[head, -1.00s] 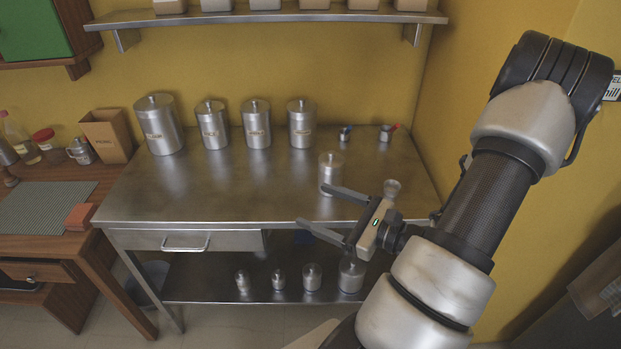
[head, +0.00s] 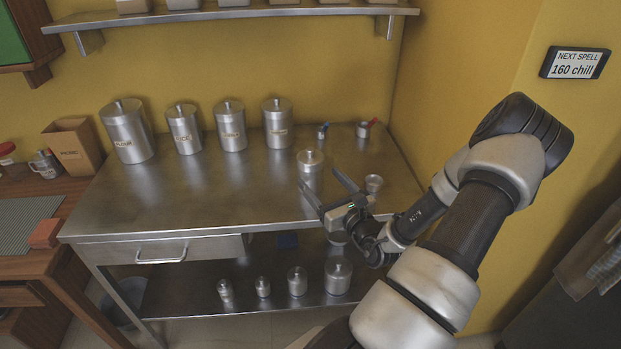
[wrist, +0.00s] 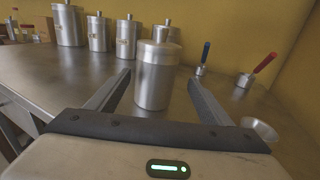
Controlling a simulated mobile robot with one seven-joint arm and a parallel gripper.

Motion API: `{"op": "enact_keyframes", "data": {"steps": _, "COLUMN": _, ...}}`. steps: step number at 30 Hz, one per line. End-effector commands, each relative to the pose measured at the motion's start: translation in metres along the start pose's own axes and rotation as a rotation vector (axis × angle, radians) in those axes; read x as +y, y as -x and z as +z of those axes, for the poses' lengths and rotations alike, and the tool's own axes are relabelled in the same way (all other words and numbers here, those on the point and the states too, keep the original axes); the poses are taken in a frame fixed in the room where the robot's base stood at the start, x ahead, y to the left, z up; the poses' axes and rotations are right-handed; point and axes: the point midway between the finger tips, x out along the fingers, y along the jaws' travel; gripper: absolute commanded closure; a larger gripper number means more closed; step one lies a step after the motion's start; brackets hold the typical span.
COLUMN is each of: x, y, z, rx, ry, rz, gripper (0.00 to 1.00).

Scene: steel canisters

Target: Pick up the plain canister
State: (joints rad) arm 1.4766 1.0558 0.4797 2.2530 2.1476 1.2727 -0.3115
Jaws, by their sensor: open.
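The plain canister (head: 310,165) is a steel cylinder with a lid and no visible label. It stands upright on the steel table (head: 200,205), in front of the labelled canisters. My gripper (head: 320,178) is open and points at it from the table's front. In the wrist view the plain canister (wrist: 154,80) stands upright between the two spread fingers (wrist: 158,76), with a gap on each side. Its lower front is fully seen there, and nothing grips it.
Several labelled steel canisters (head: 231,128) stand along the back. Two small pots with a blue and a red handle (head: 364,130) are at the back right. A small metal cup (head: 374,183) is just right of my gripper. More small canisters (head: 297,282) stand on the lower shelf.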

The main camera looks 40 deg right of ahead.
Motion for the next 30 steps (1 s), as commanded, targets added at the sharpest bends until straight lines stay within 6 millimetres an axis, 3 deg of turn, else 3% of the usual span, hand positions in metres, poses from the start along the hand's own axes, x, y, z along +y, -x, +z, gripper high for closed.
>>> {"op": "enact_keyframes", "data": {"steps": 5, "x": 0.002, "y": -0.012, "z": -0.002, "rx": -0.001, "ry": 0.0, "rz": 0.002, "gripper": 0.26}}
{"op": "enact_keyframes", "data": {"steps": 15, "x": 0.008, "y": -0.055, "z": -0.004, "rx": -0.001, "ry": 0.0, "rz": 0.001, "gripper": 0.26}}
{"op": "enact_keyframes", "data": {"steps": 23, "x": 0.008, "y": -0.057, "z": -0.003, "rx": 0.001, "ry": 0.0, "rz": 0.001, "gripper": 0.26}}
{"op": "enact_keyframes", "data": {"steps": 30, "x": 0.008, "y": -0.057, "z": -0.003, "rx": 0.001, "ry": 0.0, "rz": 0.001, "gripper": 0.67}}
